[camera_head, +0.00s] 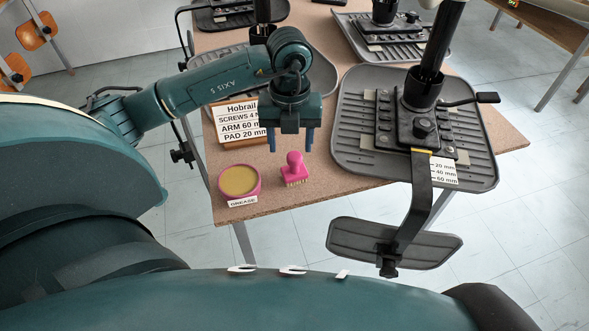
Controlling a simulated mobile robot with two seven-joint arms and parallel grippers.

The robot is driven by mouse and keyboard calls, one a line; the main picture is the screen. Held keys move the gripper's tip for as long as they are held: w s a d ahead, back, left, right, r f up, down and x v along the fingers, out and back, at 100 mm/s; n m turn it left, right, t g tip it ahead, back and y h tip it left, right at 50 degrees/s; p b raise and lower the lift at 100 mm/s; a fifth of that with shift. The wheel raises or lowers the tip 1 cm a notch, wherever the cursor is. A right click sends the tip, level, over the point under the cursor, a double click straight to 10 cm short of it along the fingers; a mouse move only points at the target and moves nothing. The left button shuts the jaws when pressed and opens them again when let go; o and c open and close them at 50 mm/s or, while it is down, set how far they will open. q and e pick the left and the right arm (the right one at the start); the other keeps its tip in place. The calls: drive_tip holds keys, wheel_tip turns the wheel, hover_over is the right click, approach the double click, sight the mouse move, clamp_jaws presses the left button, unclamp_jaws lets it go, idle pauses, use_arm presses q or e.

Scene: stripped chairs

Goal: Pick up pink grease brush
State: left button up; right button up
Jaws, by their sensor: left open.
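The pink grease brush (294,170) stands upright on the brown tabletop near its front edge, knob up and pale bristles down. My left gripper (291,142) is open with its two blue fingers pointing down. In the picture it shows just above and behind the brush, apart from it, with nothing between the fingers. A pink round tub of grease (240,181) with a "GREASE" label stands just left of the brush. My right gripper does not show.
A dark chair base (345,135) with a column and a footplate overhanging the front edge fills the table's right side. A printed sign (238,131) stands behind the tub. More chair bases stand at the back. The tabletop (335,187) right of the brush is bare.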

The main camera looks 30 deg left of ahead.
sight(294, 155)
use_arm(q)
drive_tip(key=shift+w+d+f, duration=0.1)
drive_tip(key=shift+d+f, duration=0.1)
drive_tip(key=shift+f, duration=1.15)
drive_tip(key=shift+w+d+f, duration=0.1)
drive_tip(key=shift+d+f, duration=0.05)
drive_tip(key=shift+f, duration=1.2)
drive_tip(key=shift+c, duration=0.5)
drive_tip(key=c, duration=1)
drive_tip(key=shift+r, duration=0.1)
wheel_tip(294, 155, up, 10)
drive_tip(key=o, duration=0.5)
drive_tip(key=c, duration=0.4)
